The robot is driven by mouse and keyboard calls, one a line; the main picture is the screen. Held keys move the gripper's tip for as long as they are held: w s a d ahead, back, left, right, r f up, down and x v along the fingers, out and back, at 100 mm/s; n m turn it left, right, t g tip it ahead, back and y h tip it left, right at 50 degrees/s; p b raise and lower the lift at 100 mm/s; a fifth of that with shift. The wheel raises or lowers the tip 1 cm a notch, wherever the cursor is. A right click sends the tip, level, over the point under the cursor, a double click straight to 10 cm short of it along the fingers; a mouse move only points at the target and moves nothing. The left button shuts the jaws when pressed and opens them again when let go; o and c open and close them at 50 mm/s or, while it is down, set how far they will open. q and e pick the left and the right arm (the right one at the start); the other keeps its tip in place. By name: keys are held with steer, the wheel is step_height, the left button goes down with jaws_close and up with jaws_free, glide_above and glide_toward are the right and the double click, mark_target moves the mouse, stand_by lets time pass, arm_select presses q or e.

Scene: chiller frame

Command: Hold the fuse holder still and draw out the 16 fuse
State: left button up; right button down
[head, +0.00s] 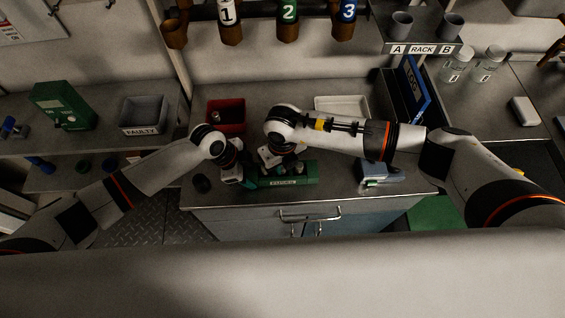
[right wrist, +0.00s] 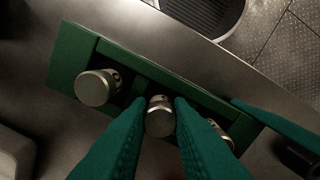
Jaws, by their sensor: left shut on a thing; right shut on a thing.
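The green fuse holder (head: 300,180) sits near the front edge of the steel counter, with a small label on its front. In the right wrist view the fuse holder (right wrist: 72,58) carries three metal-capped fuses in a row. My right gripper (right wrist: 160,118) is shut on the middle fuse (right wrist: 159,122). A second fuse (right wrist: 97,87) stands to its left, and a third fuse (right wrist: 222,132) is partly hidden by a finger. Their ratings are not readable. My left gripper (head: 240,176) is shut on the holder's left end; its contact is mostly hidden.
A red bin (head: 226,112) stands behind my left gripper, and a white tray (head: 342,104) at the back. A grey device (head: 380,173) lies right of the holder. A grey FAULTY bin (head: 143,114) is farther left.

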steer(key=shift+r, duration=0.85)
stand_by(0.6)
steer(key=shift+r, duration=1.15)
steer(key=shift+r, duration=0.2)
steer(key=shift+r, duration=1.95)
arm_select(q)
steer(key=o, duration=1.1)
steer(key=shift+o, duration=0.2)
